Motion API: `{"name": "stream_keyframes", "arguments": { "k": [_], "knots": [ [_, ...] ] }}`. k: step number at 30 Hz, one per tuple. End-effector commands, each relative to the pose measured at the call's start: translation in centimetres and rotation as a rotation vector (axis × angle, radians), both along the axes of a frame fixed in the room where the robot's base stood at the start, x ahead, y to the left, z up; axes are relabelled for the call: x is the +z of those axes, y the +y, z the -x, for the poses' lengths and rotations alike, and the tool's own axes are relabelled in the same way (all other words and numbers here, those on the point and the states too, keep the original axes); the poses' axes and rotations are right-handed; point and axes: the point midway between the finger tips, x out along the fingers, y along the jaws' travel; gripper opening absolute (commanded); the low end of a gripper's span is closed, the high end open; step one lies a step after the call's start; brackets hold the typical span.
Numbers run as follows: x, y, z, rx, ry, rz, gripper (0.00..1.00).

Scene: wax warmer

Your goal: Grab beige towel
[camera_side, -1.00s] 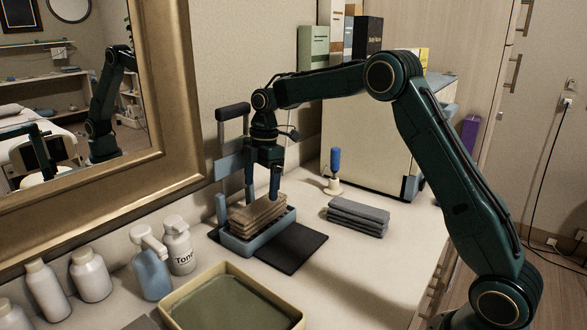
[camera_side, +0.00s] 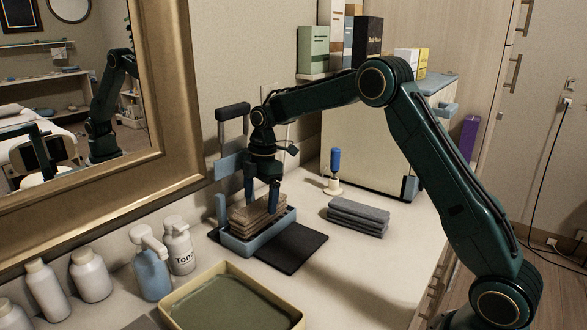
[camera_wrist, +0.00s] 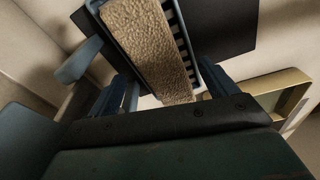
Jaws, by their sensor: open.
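A stack of beige towels (camera_side: 257,215) lies in a blue tray (camera_side: 262,244) on the counter in the side view. In the wrist view the top beige towel (camera_wrist: 150,48) shows its rough surface between my fingers. My gripper (camera_side: 262,205) is open and points down, with its fingers at the sides of the stack near its top. In the wrist view my gripper (camera_wrist: 165,95) has one finger on each side of the towel. I cannot tell whether the fingers touch it.
A black mat (camera_side: 300,247) lies right of the tray. Folded grey towels (camera_side: 358,217) lie farther right. A blue-handled tool (camera_side: 335,165) stands behind. Bottles (camera_side: 152,270) and a yellow-rimmed tray (camera_side: 285,306) are in front. A blue frame with a black handle (camera_side: 233,113) rises behind the towels.

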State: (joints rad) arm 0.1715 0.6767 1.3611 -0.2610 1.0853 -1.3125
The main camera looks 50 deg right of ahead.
Motion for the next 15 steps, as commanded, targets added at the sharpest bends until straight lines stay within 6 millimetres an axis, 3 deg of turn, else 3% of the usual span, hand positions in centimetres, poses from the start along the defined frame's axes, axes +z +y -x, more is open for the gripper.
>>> {"name": "stream_keyframes", "arguments": {
  "k": [9, 15],
  "knots": [
    [-3.5, 0.3, 0.0, 0.001, 0.004, 0.0, 0.85],
    [-3.9, 0.4, -0.1, 0.002, 0.002, 0.002, 0.85]
  ]
}}
